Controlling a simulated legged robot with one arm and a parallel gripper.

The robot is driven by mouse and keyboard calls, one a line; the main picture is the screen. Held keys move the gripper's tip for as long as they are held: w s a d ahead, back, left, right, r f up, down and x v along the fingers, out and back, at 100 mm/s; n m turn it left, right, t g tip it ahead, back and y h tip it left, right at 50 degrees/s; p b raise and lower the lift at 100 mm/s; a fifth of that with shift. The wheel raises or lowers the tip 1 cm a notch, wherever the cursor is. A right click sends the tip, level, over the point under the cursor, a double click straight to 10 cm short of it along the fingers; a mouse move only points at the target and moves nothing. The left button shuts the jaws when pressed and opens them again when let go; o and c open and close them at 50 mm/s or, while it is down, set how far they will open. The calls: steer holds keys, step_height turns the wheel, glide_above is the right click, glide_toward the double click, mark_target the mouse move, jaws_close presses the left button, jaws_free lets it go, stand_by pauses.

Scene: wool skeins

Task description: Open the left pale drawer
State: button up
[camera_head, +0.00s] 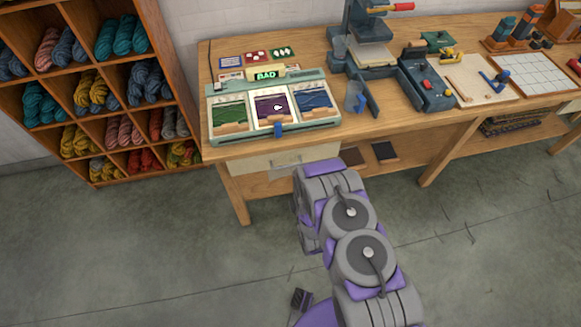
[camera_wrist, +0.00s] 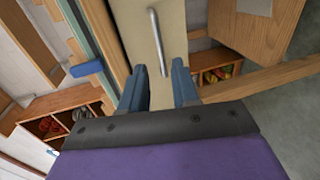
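The pale drawer (camera_head: 265,164) sits under the left part of the wooden workbench in the head view, its right side hidden by my arm. Its front looks flush with the bench. In the wrist view the pale drawer front (camera_wrist: 130,22) fills the upper middle, turned on its side, with a slim metal bar handle (camera_wrist: 158,42) on it. My gripper (camera_wrist: 159,72) is open, its two blue fingers apart and empty. The handle's near end lies at the gap between the fingertips; whether it is between them in depth I cannot tell. My arm hides the gripper in the head view.
The workbench top (camera_head: 365,135) carries a three-panel device (camera_head: 325,122) with a "BAD" sign, whose blue tab (camera_head: 278,130) overhangs above the drawer. A press (camera_head: 375,72) stands to the right. A wool shelf (camera_head: 98,172) stands at left. Floor before the bench is mostly clear.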

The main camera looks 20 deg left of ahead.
mark_target(290, 165)
steer(key=b+x, duration=0.2)
steer(key=x, duration=1)
steer(key=shift+s, duration=0.1)
jaws_close()
